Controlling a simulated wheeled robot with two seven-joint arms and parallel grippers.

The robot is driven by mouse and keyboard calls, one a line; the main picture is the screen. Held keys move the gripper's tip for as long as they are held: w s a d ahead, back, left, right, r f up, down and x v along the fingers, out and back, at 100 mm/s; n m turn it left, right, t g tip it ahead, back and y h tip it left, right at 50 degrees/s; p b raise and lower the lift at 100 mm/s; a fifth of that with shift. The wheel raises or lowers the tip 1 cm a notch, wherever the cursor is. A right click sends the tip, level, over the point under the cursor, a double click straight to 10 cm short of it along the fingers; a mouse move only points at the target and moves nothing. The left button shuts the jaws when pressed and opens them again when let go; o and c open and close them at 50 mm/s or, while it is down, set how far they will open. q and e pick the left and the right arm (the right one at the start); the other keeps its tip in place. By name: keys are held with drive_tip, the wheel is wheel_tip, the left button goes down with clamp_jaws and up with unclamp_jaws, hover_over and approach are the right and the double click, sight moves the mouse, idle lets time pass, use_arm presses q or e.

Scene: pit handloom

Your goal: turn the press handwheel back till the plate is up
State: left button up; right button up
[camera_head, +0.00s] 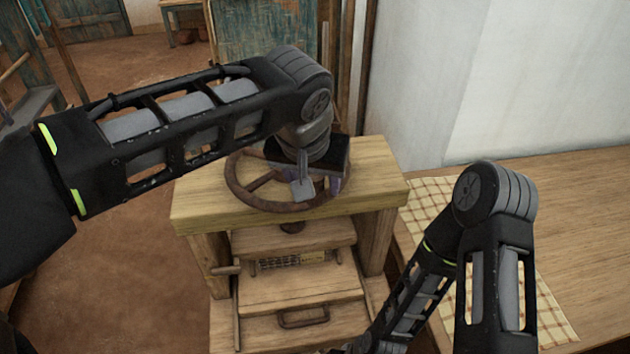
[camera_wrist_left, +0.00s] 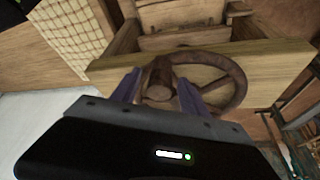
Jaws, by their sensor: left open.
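The brown handwheel (camera_head: 234,188) lies flat on top of the wooden press (camera_head: 390,182); its rim and spokes also show in the left wrist view (camera_wrist_left: 241,88). My left gripper (camera_head: 320,188) is over the wheel's right part, pointing down. In the left wrist view its two purple-grey fingers (camera_wrist_left: 158,95) stand apart, with a brown upright knob (camera_wrist_left: 158,78) of the wheel between them. I cannot tell whether they touch it. The wooden plate (camera_head: 315,235) hangs under the top beam, above a small patterned piece (camera_head: 290,261). My right gripper is out of view.
A table (camera_head: 590,225) with a checked cloth (camera_head: 425,195) stands right of the press, against a pale wall. My right arm is bent over the cloth. A drawer front with a handle (camera_head: 303,319) is low on the press. Open earth floor lies to the left.

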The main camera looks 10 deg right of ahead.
use_arm(q)
drive_tip(key=v, duration=0.6)
drive_tip(key=shift+s+r+b, duration=0.15)
drive_tip(key=shift+r+b, duration=0.15)
drive_tip(key=shift+r, duration=0.1)
